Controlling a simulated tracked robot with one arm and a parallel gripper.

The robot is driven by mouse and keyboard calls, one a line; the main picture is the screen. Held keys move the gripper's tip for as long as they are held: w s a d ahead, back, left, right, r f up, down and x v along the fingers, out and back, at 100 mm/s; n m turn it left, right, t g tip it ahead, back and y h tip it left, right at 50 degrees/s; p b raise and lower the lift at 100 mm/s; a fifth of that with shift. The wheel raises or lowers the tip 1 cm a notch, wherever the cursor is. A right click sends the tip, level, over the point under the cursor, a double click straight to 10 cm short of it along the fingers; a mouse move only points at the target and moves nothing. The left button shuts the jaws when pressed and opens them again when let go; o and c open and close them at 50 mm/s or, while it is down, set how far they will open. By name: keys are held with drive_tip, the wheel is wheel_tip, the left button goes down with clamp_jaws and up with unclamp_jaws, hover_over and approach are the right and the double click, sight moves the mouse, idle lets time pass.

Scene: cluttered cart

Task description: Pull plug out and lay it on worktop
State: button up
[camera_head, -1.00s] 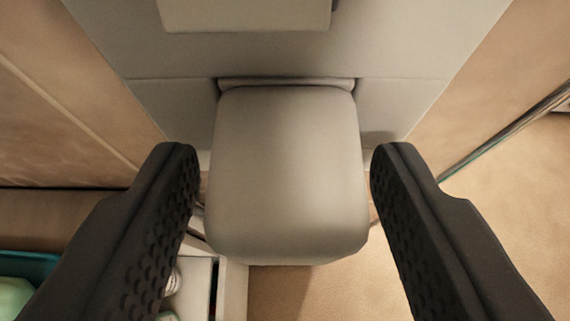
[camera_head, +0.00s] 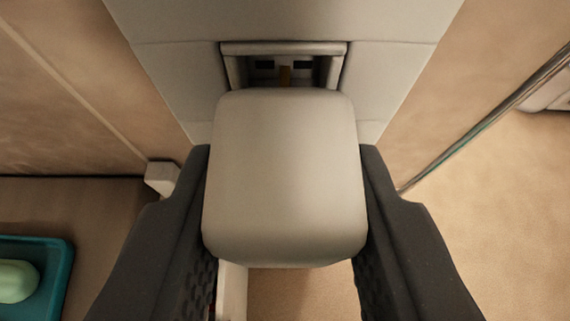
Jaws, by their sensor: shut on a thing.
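The plug (camera_head: 284,180) is a pale grey, rounded block in the middle of the camera view. My gripper (camera_head: 285,175) is shut on it, with one dark finger against its left side and one against its right side. Behind the plug's far edge, the grey socket (camera_head: 232,66) shows an open recess with dark slots and a small brownish-yellow piece. The plug's body covers the lower part of the socket, and its far end and any contacts are hidden.
A teal tray (camera_head: 62,280) holding a pale green rounded thing (camera_head: 14,278) is at the lower left, on a brownish surface (camera_head: 90,210). A metal rail (camera_head: 490,112) runs along the right. Tan floor lies beyond it.

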drive_tip(key=s+b, duration=0.2)
drive_tip(key=s, duration=0.2)
drive_tip(key=shift+a+b, duration=0.1)
drive_tip(key=shift+b, duration=0.25)
idle(0.3)
idle(1.0)
drive_tip(key=s+a+f+n+y+b, duration=0.1)
drive_tip(key=s+a+n+y+b, duration=0.1)
drive_tip(key=s+a+b, duration=0.4)
drive_tip(key=s+a+f+n+g+y+b, duration=0.1)
drive_tip(key=s+a+f+n+y+b, duration=0.1)
drive_tip(key=s+a+b, duration=0.4)
drive_tip(key=s+a+f+n+y+b, duration=0.1)
drive_tip(key=s+a+n+y+b, duration=0.1)
drive_tip(key=s+a+b, duration=0.4)
drive_tip(key=shift+s+f+b, duration=0.2)
drive_tip(key=shift+s+b, duration=0.35)
drive_tip(key=shift+s, duration=1.45)
wheel_tip(320, 180, down, 3)
drive_tip(key=shift+r+b, duration=0.2)
drive_tip(key=shift+b, duration=0.45)
drive_tip(key=shift+f+b, duration=0.3)
drive_tip(key=shift+f, duration=0.3)
drive_tip(key=shift+f+b, duration=0.5)
drive_tip(key=shift+f, duration=0.55)
